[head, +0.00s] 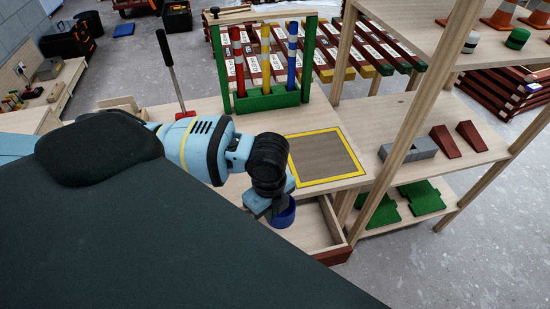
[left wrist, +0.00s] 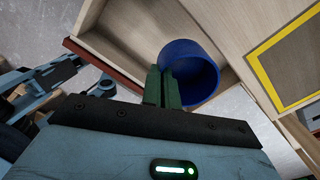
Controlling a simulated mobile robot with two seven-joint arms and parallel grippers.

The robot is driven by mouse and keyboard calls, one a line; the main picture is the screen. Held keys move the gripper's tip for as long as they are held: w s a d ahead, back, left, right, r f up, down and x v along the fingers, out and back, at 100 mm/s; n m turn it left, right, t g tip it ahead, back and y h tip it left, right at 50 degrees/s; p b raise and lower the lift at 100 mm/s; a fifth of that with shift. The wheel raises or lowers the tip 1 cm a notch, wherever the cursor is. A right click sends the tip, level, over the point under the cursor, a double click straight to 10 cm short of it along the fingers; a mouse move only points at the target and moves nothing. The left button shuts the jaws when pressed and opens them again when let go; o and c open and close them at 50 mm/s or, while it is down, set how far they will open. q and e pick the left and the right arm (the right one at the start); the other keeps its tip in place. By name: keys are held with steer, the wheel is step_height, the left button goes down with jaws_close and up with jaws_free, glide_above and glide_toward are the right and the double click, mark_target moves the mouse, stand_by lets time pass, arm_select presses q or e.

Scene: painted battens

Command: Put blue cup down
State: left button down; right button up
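The blue cup (head: 284,216) is at my left gripper (head: 275,204), over the open drawer at the front of the wooden bench. In the left wrist view the blue cup (left wrist: 205,82) is tilted, with its opening partly facing the camera. The green fingers of the left gripper (left wrist: 162,86) are close together with the cup's wall between them. The drawer (left wrist: 108,47) lies beyond the cup, and I see no contact between them.
A yellow-bordered grey-brown square (head: 325,158) marks the bench top, clear of objects. Behind it a green rack (head: 267,101) holds striped battens. A wooden shelf unit (head: 400,135) stands close on the right, with a grey block (head: 421,148) and red wedges (head: 445,141).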

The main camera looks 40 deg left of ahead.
arm_select(q)
steer(key=shift+s+f+m, duration=0.25)
steer(key=shift+f+m, duration=0.15)
steer(key=shift+m, duration=0.2)
steer(key=shift+f+b, duration=0.55)
steer(key=shift+f, duration=4.45)
arm_select(e)
steer(key=shift+s+f, duration=0.6)
steer(key=shift+f, duration=0.15)
arm_select(q)
steer(key=shift+f, duration=0.2)
steer(key=c, duration=1.7)
jaws_free()
